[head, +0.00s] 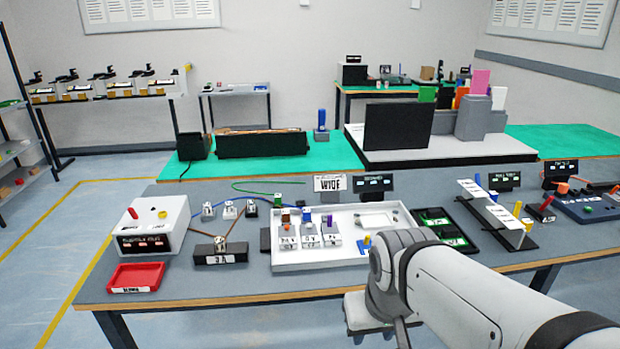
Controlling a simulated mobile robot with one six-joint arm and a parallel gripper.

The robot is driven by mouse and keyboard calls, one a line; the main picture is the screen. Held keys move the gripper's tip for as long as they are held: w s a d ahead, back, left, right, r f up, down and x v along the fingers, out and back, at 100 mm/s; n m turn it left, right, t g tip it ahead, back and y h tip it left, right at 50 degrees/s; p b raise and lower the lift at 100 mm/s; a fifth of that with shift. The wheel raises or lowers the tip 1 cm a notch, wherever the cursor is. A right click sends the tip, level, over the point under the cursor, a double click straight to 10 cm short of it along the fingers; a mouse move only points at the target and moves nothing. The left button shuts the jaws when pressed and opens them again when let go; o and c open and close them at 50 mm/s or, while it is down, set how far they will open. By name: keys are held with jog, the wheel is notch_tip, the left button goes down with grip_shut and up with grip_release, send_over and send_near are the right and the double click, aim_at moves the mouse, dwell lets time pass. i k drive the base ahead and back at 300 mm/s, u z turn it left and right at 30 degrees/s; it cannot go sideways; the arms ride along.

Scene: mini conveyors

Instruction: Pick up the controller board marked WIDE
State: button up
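A white placard (333,183) reading WIDE stands at the back edge of a white tray (318,266) on the grey table. Small text above the word is too small to read. Inside the tray are several small white labelled modules (309,240) with coloured tops, at its left, and a pale flat piece (375,221) at the back right. I cannot tell which of these, if any, is the controller board. My arm reaches in from the lower right, and its bend covers the tray's front right corner. My gripper's fingers do not show.
A red bin (136,278) and a white box with lamps (152,224) are at the table's left. A black tray (462,240) and slanted stands (489,208) are right of the white tray. A green-topped bench (270,168) stands behind.

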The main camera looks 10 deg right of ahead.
aim_at(451, 235)
jog(key=z, duration=0.7)
jog(key=k, duration=0.35)
jog(key=z, duration=0.55)
jog(key=i, duration=1.9)
jog(key=u, duration=0.15)
